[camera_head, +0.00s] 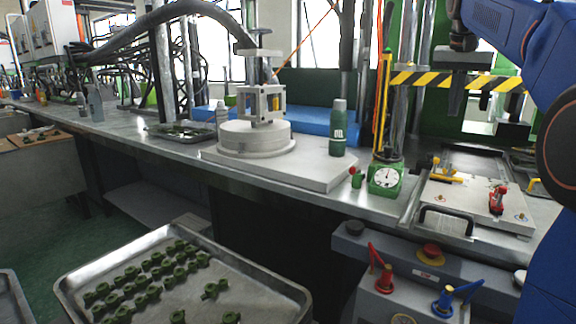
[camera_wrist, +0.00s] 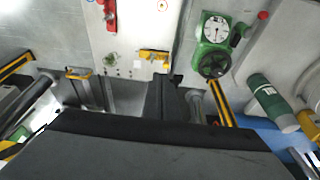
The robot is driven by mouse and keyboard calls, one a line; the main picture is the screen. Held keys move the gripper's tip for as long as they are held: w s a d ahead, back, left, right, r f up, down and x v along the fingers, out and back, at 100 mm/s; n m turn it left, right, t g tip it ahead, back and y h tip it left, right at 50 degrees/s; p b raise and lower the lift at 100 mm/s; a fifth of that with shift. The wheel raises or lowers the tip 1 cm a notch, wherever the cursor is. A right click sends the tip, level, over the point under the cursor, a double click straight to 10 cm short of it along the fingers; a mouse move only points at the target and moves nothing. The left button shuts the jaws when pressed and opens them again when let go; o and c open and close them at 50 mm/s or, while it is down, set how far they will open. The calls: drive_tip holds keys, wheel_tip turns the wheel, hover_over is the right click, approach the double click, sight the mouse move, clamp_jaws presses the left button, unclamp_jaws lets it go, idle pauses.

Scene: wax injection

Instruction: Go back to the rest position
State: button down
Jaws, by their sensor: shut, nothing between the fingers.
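My gripper (camera_head: 455,104) hangs at the upper right of the head view, below the end of my blue arm. Its dark fingers point down and are together, with nothing held. It is in front of the yellow-and-black striped bar (camera_head: 440,79) and above the grey mould plate (camera_head: 468,205). In the wrist view, the dark fingers of my gripper (camera_wrist: 165,95) show at the middle, with the black gripper body filling the bottom. No rest position is marked in the frames.
A green gauge (camera_head: 385,177) and a green bottle (camera_head: 338,128) stand on the bench left of the mould plate. A metal tray (camera_head: 255,290) with several green wax pieces is in front. A control box (camera_head: 405,300) with red and blue levers is below the bench edge.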

drive_tip(key=s+a+f+n+t+y, duration=0.1)
drive_tip(key=s+a+f+n, duration=0.1)
drive_tip(key=s+a+f, duration=0.5)
drive_tip(key=s+a+f+n, duration=0.25)
drive_tip(key=s+f, duration=0.55)
drive_tip(key=s, duration=0.4)
drive_tip(key=s+a+f+n, duration=0.1)
drive_tip(key=s+a+f, duration=0.1)
drive_tip(key=s+f, duration=0.6)
drive_tip(key=s+a+f+n+t, duration=0.1)
drive_tip(key=s+a+f, duration=0.2)
drive_tip(key=s+f, duration=0.6)
wheel_tip(320, 180, down, 6)
drive_tip(key=shift+a+r+y, duration=0.1)
drive_tip(key=shift+a+y, duration=0.25)
drive_tip(key=shift+y, duration=0.05)
drive_tip(key=shift+s, duration=0.1)
